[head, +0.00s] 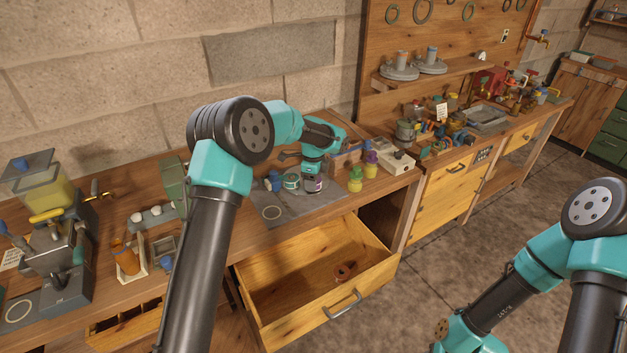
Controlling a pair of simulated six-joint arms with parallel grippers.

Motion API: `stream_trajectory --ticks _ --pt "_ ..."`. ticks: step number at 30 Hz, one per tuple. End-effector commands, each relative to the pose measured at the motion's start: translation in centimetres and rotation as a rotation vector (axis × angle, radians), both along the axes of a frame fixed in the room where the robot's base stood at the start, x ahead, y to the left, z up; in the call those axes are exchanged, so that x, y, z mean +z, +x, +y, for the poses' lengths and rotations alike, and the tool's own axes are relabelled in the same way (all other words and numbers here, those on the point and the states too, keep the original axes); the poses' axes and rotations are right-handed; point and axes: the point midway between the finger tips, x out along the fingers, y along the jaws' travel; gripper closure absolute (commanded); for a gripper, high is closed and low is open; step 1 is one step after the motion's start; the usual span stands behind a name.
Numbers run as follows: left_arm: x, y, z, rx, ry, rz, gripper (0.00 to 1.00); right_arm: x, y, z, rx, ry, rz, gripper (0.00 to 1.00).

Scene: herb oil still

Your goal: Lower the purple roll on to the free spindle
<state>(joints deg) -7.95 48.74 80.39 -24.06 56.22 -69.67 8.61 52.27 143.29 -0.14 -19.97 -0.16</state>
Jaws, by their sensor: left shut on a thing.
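My left gripper (313,174) reaches down over the grey mat (300,212) on the workbench. It is shut on a small dark purple and white roll (313,186), held low over the mat's back part. I cannot tell whether the roll touches anything below it. A green and white roll (291,181) stands just left of it, and a blue piece (274,181) stands further left. The free spindle cannot be made out; the gripper and roll may hide it. My right arm is at the lower right, and its gripper is out of the picture.
Yellow-green (355,180) and purple-topped (371,165) bottles stand close right of the roll, beside a pale box (397,161). A pale ring (271,212) marks the mat's front left. An open drawer (315,280) juts out below, with a reddish-brown ring (345,272) inside.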

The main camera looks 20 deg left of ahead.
Motion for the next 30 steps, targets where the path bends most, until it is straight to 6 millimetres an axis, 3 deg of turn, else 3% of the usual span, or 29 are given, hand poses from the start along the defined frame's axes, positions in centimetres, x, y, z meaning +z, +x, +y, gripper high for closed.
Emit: stream_trajectory --ticks 24,25,30 --pt "-0.81 0.01 0.02 0.000 0.000 0.000 0.67 0.00 0.00 0.00 0.000 0.000 0.000 0.57" --pt "-0.79 0.01 0.01 0.000 0.000 0.000 0.41 0.00 0.00 0.00 0.000 0.000 0.000 0.57" --pt "-0.79 0.01 0.01 0.000 0.000 0.000 0.25 0.00 0.00 0.00 0.000 0.000 0.000 0.57"
